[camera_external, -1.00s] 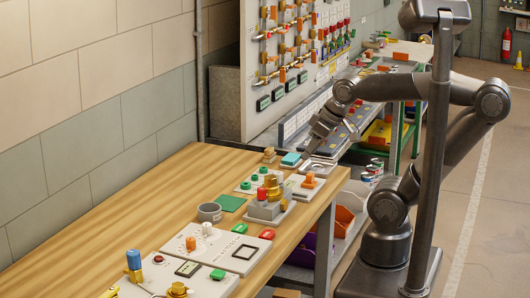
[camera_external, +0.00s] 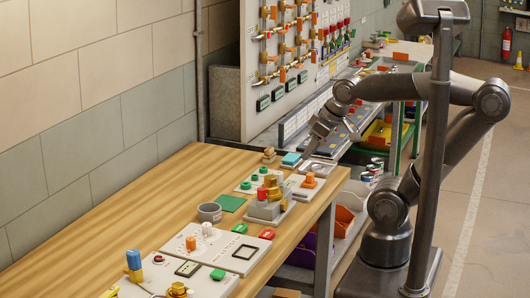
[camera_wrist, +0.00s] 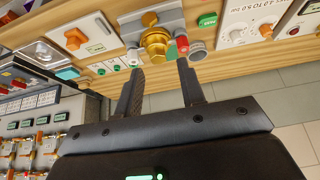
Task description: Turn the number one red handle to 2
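The wall panel (camera_external: 287,95) carries brass pipe valves with orange and red handles. No number is readable, so I cannot tell which is number one. In the wrist view, part of the valve panel (camera_wrist: 8,153) shows at lower left. My gripper (camera_external: 312,146) hangs over the bench's far end, in front of the panel and apart from it. In the wrist view my gripper (camera_wrist: 161,66) has its fingers spread, with nothing between them.
On the wooden bench (camera_external: 135,218) stand a brass valve on a grey block (camera_external: 268,205), a grey cup (camera_external: 209,212) and several control plates (camera_external: 213,248). In the wrist view the brass valve (camera_wrist: 154,42) and a red knob (camera_wrist: 182,44) appear beyond my fingertips. The bench's left side is clear.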

